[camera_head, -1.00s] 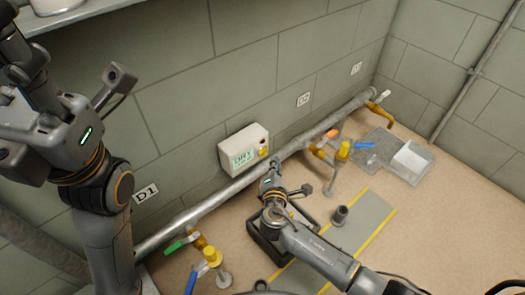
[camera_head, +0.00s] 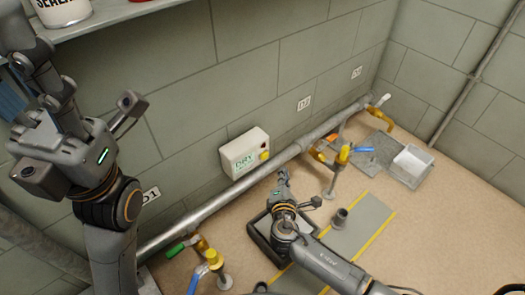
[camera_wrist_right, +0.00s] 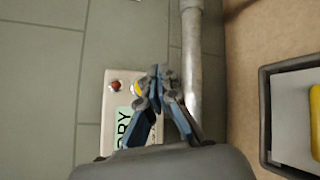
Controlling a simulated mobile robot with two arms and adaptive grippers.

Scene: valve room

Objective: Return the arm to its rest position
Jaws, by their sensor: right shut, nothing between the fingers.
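My right arm reaches in from the lower right in the head view. Its gripper (camera_head: 283,176) is shut and empty, above the floor between the wall pipe and a black-rimmed tray (camera_head: 262,247). In the right wrist view the blue-grey fingers (camera_wrist_right: 159,78) meet at their tips, in front of the "DRY" box. My left arm stands upright at the left of the head view. Its gripper (camera_head: 38,60) is at the upper left, near the shelf; its fingers do not show clearly enough to read.
The white "DRY" box (camera_head: 245,152) is on the wall above a long metal pipe (camera_head: 222,200). A white bin (camera_head: 411,160) is at the right. A shelf (camera_head: 100,22) with cans overhangs at upper left.

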